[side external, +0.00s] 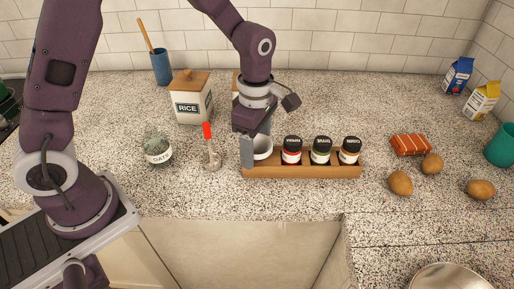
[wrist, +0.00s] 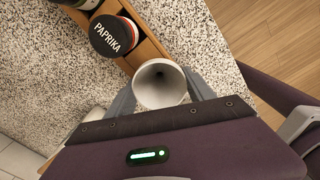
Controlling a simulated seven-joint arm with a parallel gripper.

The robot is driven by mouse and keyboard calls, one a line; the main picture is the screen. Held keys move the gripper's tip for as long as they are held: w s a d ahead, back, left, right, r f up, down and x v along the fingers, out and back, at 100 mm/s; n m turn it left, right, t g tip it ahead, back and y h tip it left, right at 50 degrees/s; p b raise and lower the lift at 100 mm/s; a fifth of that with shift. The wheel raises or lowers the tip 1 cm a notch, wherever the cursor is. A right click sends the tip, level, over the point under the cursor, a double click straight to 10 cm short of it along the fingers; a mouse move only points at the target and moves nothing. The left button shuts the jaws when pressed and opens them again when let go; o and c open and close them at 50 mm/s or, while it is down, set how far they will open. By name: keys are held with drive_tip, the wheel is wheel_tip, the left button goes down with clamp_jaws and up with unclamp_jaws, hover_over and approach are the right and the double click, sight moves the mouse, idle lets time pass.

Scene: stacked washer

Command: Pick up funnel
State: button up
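The funnel (wrist: 160,84) is white, with its wide round mouth facing the camera and a dark hole at its centre in the wrist view. In the side external view, the white funnel (side external: 262,149) shows at the left end of the wooden spice rack (side external: 310,172), partly hidden by my gripper. My gripper (side external: 255,155) is low over that end of the rack, with its fingers spread. In the wrist view the grey fingers of my gripper (wrist: 163,92) stand on either side of the funnel, close to its rim. I see no clear grip; whether they touch it is not clear.
Spice jars with black lids (side external: 321,150) stand in the rack just right of the funnel. A rice canister (side external: 192,100), a glass oats jar (side external: 158,149) and a red-handled tool (side external: 207,134) are to the left. Brown potatoes (side external: 401,183) lie to the right. The counter's front edge is close.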

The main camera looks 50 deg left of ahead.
sight(255, 143)
wheel_tip(255, 143, up, 14)
idle(0.9)
drive_tip(key=shift+a, duration=0.1)
drive_tip(key=s+a+n, duration=0.6)
drive_tip(key=s+a, duration=0.9)
drive_tip(key=a, duration=0.3)
drive_tip(key=shift+s+a+r, duration=0.25)
drive_tip(key=shift+r, duration=0.05)
drive_tip(key=shift+f, duration=2.1)
